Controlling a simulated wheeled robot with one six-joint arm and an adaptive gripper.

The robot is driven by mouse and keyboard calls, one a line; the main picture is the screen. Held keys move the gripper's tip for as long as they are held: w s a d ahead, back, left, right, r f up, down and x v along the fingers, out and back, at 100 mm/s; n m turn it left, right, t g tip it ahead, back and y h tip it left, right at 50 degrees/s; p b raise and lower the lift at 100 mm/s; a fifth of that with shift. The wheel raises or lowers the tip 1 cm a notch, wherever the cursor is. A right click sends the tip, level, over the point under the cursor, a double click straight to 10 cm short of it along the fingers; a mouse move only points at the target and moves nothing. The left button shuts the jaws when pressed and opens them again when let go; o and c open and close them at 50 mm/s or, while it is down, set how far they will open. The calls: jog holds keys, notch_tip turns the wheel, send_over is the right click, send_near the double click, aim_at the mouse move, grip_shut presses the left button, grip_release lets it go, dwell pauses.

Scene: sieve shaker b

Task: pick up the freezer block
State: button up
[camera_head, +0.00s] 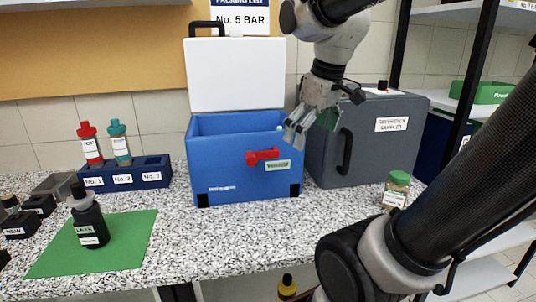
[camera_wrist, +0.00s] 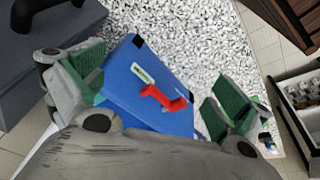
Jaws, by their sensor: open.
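I cannot make out a freezer block in either view. The blue cooler box (camera_head: 225,178) stands on the counter with its white lid (camera_head: 235,75) raised; its floor is hidden from the head camera. My gripper (camera_head: 308,128) is at the box's right rim, fingers pointing down, beside the grey case. In the wrist view my gripper (camera_wrist: 155,92) is open, its green-padded fingers wide apart with nothing held. The blue box (camera_wrist: 128,85) shows between them, with its front label and red latch (camera_wrist: 162,97). My gripper's body covers the lower part of that view.
A grey reference samples case (camera_head: 375,150) stands close right of the box. A small jar (camera_head: 396,188) is in front of it. A blue rack (camera_head: 145,178) with bottles is at left, near a dark bottle (camera_head: 88,220) on a green mat (camera_head: 120,255). The counter before the box is clear.

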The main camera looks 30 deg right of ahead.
jog(key=w+d+n+g, duration=0.1)
jog(key=w+n, duration=0.2)
jog(key=w, duration=0.5)
jog(key=w+d+f+n+g, duration=0.1)
jog(key=w+n, duration=0.3)
jog(key=w, duration=0.4)
jog(key=w+d+n+g, duration=0.1)
jog(key=w+d+n, duration=0.2)
jog(key=w, duration=0.5)
jog(key=shift+f+n, duration=0.35)
jog(key=shift+n, duration=0.15)
jog(key=shift+w+d+f, duration=0.15)
jog(key=shift+w+f, duration=0.15)
jog(key=shift+f, duration=0.25)
notch_tip(320, 180, down, 7)
jog(key=shift+d, duration=0.25)
jog(key=c, duration=1.7)
jog(key=shift+c, duration=0.2)
jog(key=shift+r, duration=0.1)
